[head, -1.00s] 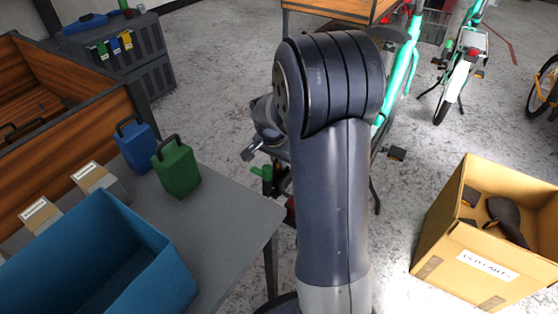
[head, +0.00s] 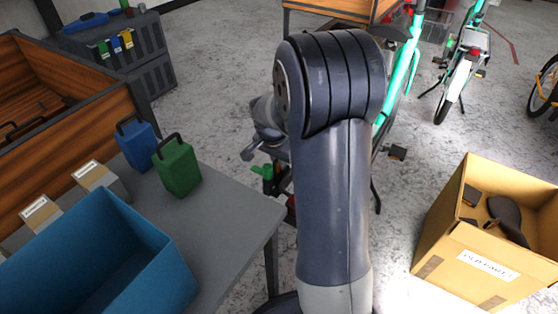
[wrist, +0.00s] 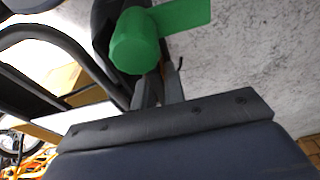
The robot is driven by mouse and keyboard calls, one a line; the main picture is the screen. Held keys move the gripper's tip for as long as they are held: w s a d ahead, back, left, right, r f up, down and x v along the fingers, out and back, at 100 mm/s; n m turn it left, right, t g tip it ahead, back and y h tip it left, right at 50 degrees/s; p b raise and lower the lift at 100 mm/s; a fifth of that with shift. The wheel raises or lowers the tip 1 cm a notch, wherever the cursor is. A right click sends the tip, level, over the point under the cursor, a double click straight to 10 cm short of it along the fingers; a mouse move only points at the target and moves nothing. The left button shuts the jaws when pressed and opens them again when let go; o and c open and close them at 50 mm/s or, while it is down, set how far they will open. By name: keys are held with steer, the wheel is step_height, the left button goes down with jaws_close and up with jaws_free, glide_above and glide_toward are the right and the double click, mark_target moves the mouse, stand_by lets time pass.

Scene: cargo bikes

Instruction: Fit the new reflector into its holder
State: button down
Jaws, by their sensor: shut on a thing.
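My gripper (wrist: 158,82) is shut, its two dark fingers close together in the wrist view. Its tips are hidden behind a green round part with a flat tab (wrist: 140,40). The thing held, which I take to be the new reflector, cannot be made out clearly. A green part (head: 267,173) also shows beside my wrist in the head view, near the teal bike (head: 402,72). My arm covers much of that bike. I cannot pick out the reflector holder in either view.
A grey table (head: 225,215) at left carries a blue bin (head: 150,265), a green can (head: 177,168), a blue can (head: 136,145) and small boxes. A cardboard box (head: 450,245) with dark parts stands at right. A black bent tube (wrist: 60,38) is close in the wrist view.

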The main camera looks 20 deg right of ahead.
steer(key=shift+b+x, duration=0.6)
steer(key=shift+x, duration=0.2)
steer(key=shift+s+a+r, duration=0.1)
steer(key=shift+a+r, duration=0.1)
steer(key=shift+r+p, duration=0.7)
steer(key=shift+f+b, duration=0.55)
steer(key=shift+f, duration=0.15)
stand_by(0.4)
steer(key=shift+r+p, duration=0.6)
steer(key=shift+r, duration=0.1)
steer(key=shift+b+x, duration=0.7)
steer(key=shift+x, duration=0.15)
steer(key=c, duration=1.4)
jaws_free()
steer(key=shift+s+a, duration=0.1)
steer(key=shift+a, duration=0.05)
